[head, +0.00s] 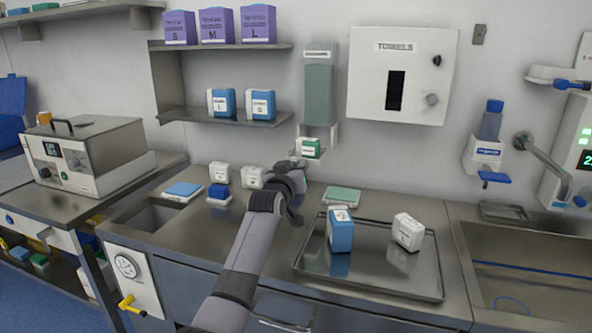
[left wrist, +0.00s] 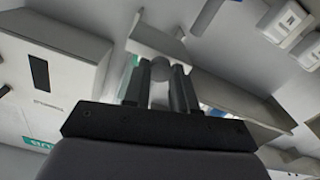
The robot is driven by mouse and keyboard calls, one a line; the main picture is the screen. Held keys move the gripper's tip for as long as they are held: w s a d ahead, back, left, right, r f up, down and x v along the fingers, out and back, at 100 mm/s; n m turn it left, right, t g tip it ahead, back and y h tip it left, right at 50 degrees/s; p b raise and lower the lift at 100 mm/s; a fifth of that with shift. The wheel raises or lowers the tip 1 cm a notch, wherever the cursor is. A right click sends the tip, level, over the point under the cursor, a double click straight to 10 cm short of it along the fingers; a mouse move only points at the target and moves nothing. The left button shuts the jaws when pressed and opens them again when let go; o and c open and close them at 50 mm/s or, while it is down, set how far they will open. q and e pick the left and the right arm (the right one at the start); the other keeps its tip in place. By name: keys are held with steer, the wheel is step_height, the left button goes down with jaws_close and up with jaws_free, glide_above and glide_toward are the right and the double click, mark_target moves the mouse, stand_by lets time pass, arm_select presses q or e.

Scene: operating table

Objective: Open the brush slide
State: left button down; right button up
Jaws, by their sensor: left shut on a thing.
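The brush dispenser (head: 318,85) is a tall translucent green column on the wall, labelled at its top. At its foot is a white slide (head: 333,134) with a green and white brush pack (head: 311,148) showing in it. My left gripper (head: 298,166) is just below and in front of this slide. In the left wrist view its two dark fingers (left wrist: 160,85) are closed around a round grey knob (left wrist: 161,70), which appears to belong to the slide. The gripper hides the knob in the head view. My right gripper is not in view.
A white towel dispenser (head: 403,77) hangs to the right. Wall shelves (head: 225,118) with boxes are close on the left. Below, the counter holds white packs, a green pack (head: 341,196) and a metal tray (head: 430,287) with two boxes.

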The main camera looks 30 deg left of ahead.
arm_select(q)
steer(key=c, duration=0.9)
jaws_free()
steer(key=shift+w, duration=0.1)
steer(key=v, duration=0.7)
steer(key=shift+f, duration=0.1)
